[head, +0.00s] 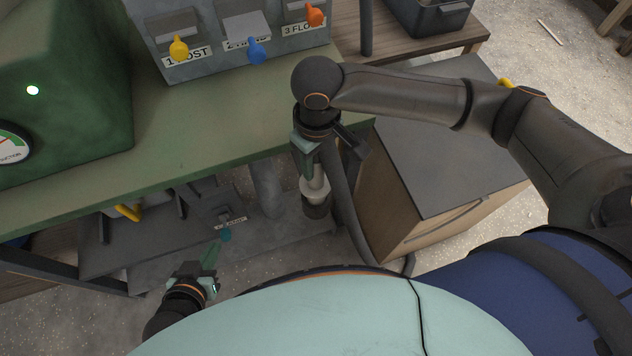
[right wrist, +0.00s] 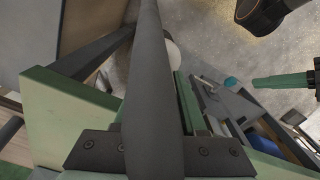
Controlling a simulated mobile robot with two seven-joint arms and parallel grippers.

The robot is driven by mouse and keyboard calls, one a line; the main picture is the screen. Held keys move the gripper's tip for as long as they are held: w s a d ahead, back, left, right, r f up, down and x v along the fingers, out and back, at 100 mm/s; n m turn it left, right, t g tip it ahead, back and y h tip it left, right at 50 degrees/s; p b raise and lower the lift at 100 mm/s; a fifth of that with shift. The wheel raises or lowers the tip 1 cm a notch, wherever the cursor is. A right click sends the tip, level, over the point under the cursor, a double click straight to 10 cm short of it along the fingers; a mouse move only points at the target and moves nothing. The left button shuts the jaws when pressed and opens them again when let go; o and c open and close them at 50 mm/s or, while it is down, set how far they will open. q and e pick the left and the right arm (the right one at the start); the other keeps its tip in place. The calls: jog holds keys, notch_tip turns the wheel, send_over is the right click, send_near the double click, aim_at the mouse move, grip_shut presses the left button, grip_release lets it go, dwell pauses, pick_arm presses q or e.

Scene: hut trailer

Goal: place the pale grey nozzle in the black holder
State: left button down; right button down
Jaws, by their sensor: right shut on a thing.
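My right gripper (head: 310,165) points down at the front edge of the green bench and is shut on the pale grey nozzle (head: 316,185). The nozzle is mostly hidden by the fingers; a pale rounded part (right wrist: 173,58) shows beyond the hose in the right wrist view. The black holder (head: 317,209) is a dark cup directly below the nozzle's wide pale part. I cannot tell whether the nozzle is inside it or just above. My left gripper (head: 211,258) is low at the left, its fingers together, near a teal knob (head: 226,235). It also shows in the right wrist view (right wrist: 256,82).
A dark grey hose (head: 343,205) hangs beside the right gripper and crosses the right wrist view (right wrist: 152,90). The green bench (head: 215,140) carries a grey box with yellow, blue and orange knobs. A dark-topped cabinet (head: 440,165) stands to the right. Grey shelving lies below the bench.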

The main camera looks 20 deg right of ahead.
aim_at(316, 178)
notch_tip(316, 178, down, 6)
jog(key=shift+b, duration=0.85)
jog(key=shift+c, duration=2.4)
grip_release()
jog(key=shift+f, duration=0.1)
notch_tip(316, 178, up, 12)
jog(key=p, duration=0.4)
jog(key=shift+f, duration=0.25)
jog(key=shift+r, duration=0.45)
